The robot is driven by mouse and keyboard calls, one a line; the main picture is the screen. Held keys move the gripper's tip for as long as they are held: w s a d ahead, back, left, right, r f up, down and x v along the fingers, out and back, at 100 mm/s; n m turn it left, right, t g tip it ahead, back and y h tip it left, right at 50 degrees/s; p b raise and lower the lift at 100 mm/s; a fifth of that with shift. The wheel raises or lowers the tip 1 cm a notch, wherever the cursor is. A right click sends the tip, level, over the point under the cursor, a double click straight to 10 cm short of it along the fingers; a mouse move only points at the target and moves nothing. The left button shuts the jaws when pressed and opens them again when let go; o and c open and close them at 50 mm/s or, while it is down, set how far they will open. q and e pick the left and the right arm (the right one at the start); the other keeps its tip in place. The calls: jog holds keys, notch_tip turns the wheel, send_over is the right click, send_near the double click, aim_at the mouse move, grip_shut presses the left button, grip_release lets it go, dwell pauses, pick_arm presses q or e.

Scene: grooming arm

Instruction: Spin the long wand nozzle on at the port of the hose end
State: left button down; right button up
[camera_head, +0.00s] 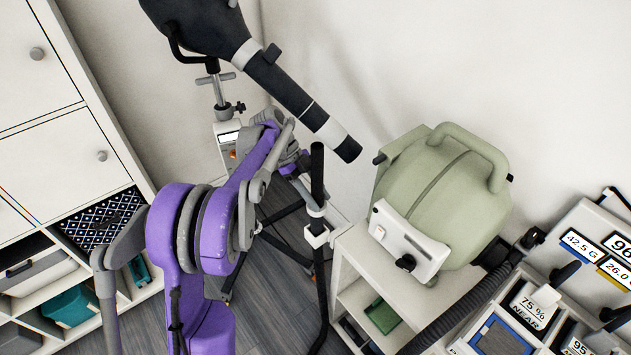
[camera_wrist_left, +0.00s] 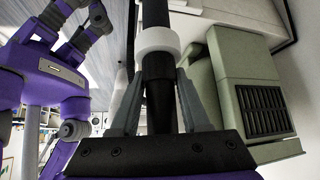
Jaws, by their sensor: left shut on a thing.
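A slim black tube (camera_head: 317,178), which I take for the long wand nozzle, stands almost upright with a white collar (camera_head: 315,211). A white block (camera_head: 316,237) is just below that collar, and a thin dark length runs on down from it. My left gripper (camera_head: 303,165) is beside the tube's upper part, partly hidden by my purple arm. In the left wrist view, the fingers (camera_wrist_left: 161,85) are shut on the black tube, with a white collar (camera_wrist_left: 158,41) just beyond them. I cannot make out the port of the hose end or whether the tube is joined. My right gripper is not in view.
A green blower (camera_head: 445,190) sits on a white shelf unit, with a ribbed black hose (camera_head: 465,305) at its lower right. A black dryer (camera_head: 205,25) points its banded spout down toward the tube's top. White cabinets (camera_head: 40,90) stand at the left.

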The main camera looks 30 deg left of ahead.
pick_arm(q)
jog(key=m+g+p, duration=0.1)
jog(key=m+g, duration=0.1)
jog(key=m, duration=0.1)
jog(key=shift+w+y, duration=0.1)
jog(key=shift+y, duration=0.2)
jog(key=shift+m+g, duration=0.6)
jog(key=shift+m, duration=0.2)
jog(key=shift+c, duration=1.5)
grip_release()
jog(key=n+t, duration=0.1)
jog(key=n, duration=0.1)
jog(key=n+t+b, duration=0.1)
jog(key=n, duration=0.1)
jog(key=shift+f+t, duration=0.2)
jog(key=shift+t, duration=0.1)
jog(key=n+t, duration=0.1)
jog(key=n, duration=0.1)
jog(key=n+t, duration=0.2)
jog(key=shift+s+r+n, duration=0.2)
jog(key=shift+n, duration=0.1)
jog(key=shift+w+t, duration=0.2)
jog(key=shift+t, duration=0.1)
jog(key=shift+n, duration=0.3)
